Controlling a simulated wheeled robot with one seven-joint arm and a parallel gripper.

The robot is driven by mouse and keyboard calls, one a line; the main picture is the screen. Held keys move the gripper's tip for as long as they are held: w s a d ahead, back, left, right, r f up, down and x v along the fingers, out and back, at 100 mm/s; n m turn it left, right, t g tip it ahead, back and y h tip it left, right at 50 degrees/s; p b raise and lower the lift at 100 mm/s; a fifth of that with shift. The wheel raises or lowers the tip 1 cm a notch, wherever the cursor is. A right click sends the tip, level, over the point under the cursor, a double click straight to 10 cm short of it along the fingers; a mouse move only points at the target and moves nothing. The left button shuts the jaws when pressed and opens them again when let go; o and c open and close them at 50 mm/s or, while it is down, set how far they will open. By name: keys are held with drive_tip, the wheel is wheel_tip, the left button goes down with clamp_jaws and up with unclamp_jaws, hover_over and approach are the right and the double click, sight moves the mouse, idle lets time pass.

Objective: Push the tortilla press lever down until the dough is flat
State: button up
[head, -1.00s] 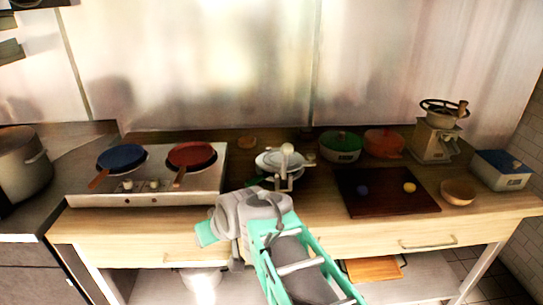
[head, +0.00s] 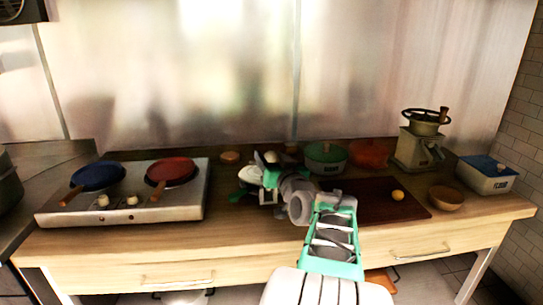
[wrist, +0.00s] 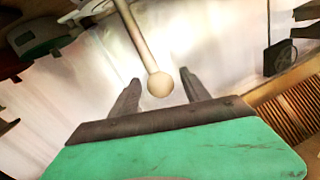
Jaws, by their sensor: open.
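The tortilla press (head: 250,174) is a pale metal press at the middle back of the counter, mostly hidden behind my gripper in the head view. Its lever (wrist: 135,35) shows in the wrist view as a pale rod ending in a round knob (wrist: 159,84). My gripper (wrist: 160,82) is open, with its two dark fingers on either side of the knob and visible gaps to it. In the head view my gripper (head: 268,180) is in front of the press. The dough and the plates' gap are hidden.
A two-burner stove (head: 130,208) with blue (head: 98,177) and red (head: 171,171) pans stands left. Right of the press are a green pot (head: 325,159), a red pot (head: 369,155), a dark board (head: 410,209) with a yellow ball (head: 397,195), a grinder (head: 417,150), bowl (head: 446,198) and flour box (head: 487,177).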

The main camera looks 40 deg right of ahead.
drive_tip(key=shift+w, duration=0.1)
clamp_jaws()
idle(0.6)
idle(0.8)
